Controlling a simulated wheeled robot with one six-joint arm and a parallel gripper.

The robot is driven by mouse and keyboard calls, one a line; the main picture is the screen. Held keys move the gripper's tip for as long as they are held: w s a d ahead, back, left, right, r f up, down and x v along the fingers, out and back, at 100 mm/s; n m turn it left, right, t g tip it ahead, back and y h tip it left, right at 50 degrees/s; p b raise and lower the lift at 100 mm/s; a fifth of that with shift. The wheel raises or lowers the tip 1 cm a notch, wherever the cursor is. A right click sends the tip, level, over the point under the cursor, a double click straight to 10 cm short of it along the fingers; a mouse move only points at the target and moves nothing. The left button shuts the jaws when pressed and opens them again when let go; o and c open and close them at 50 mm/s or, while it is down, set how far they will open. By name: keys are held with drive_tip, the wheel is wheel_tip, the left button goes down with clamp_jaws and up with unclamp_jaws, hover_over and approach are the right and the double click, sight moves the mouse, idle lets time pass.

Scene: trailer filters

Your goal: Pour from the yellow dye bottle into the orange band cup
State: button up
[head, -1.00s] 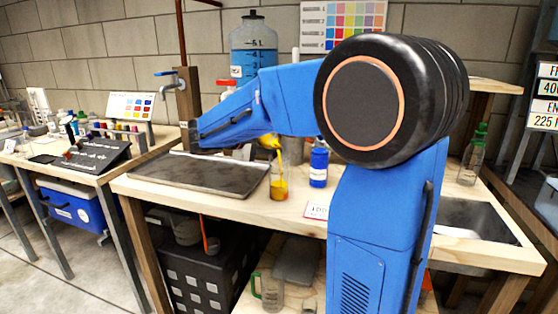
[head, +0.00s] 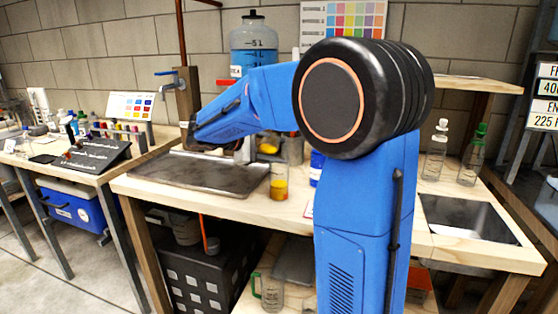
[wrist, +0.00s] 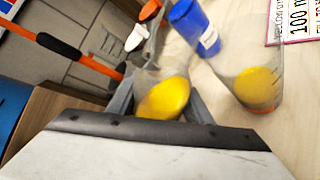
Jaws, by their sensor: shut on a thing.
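The clear yellow dye bottle (wrist: 165,97) is between my fingers in the wrist view, with yellow liquid inside. My gripper (wrist: 160,108) is shut on it. In the head view the bottle's yellow (head: 268,148) shows just behind and above the cup, and my arm hides most of the gripper. The clear orange band cup (head: 278,183) stands upright on the bench and holds yellow-orange liquid. It also shows right of the bottle in the wrist view (wrist: 258,88), apart from it, with an orange band at its base. No stream shows between them.
A blue bottle (wrist: 193,25) stands beside the cup. A dark metal tray (head: 215,173) lies left of the cup.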

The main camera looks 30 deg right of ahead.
drive_tip(key=shift+s+r+n+g+y, duration=0.1)
drive_tip(key=shift+r+n+g+y, duration=0.05)
drive_tip(key=shift+n+g, duration=0.8)
drive_tip(key=shift+r+n+g+y, duration=0.1)
drive_tip(key=shift+n+g+y, duration=0.1)
drive_tip(key=shift+n+g, duration=0.8)
drive_tip(key=shift+s+r+n+g+y, duration=0.15)
drive_tip(key=shift+n+g, duration=0.5)
drive_tip(key=shift+n, duration=0.6)
drive_tip(key=shift+r, duration=2.55)
drive_tip(key=shift+f, duration=0.1)
wheel_tip(320, 180, down, 5)
drive_tip(key=shift+w+a, duration=0.1)
drive_tip(key=shift+f, duration=0.1)
